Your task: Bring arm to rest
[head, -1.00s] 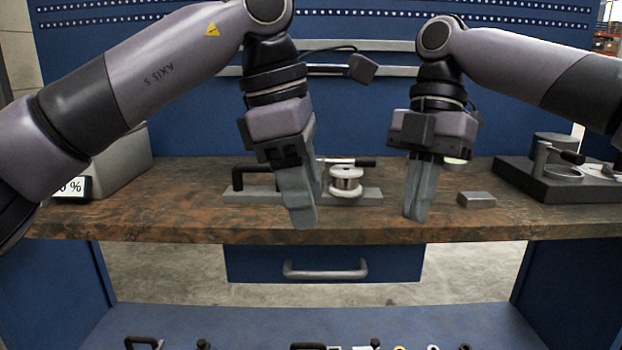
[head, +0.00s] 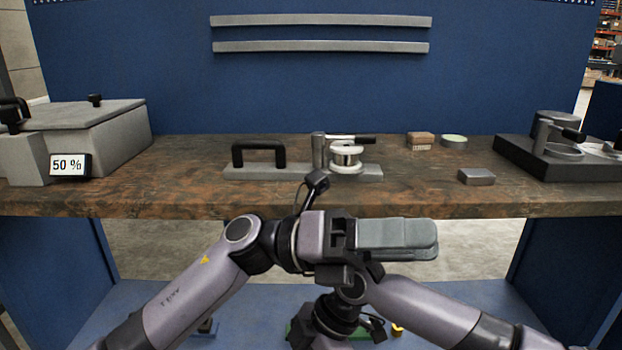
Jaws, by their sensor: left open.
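My left gripper (head: 428,238) is in front of the bench edge, fingers pointing right, one overlapping the other in this view. It is open, and no object shows between the fingers. My right wrist (head: 334,314) is below it; the right gripper's fingers do not show. A grey fixture plate (head: 240,174) lies on the bench, with a black handle and a post carrying a black-tipped lever (head: 352,139) over a white round part (head: 346,158). At the right, a dark base (head: 515,155) carries a cylinder and a black-tipped arm (head: 562,130) over a ring. I cannot tell which is the task's arm.
The wooden bench (head: 180,195) has a grey box (head: 90,125) with a "50 %" display (head: 69,165) at left. A brush (head: 420,140), a round tin (head: 454,141) and a small grey block (head: 477,177) stand right of the fixture. The bench front is mostly clear.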

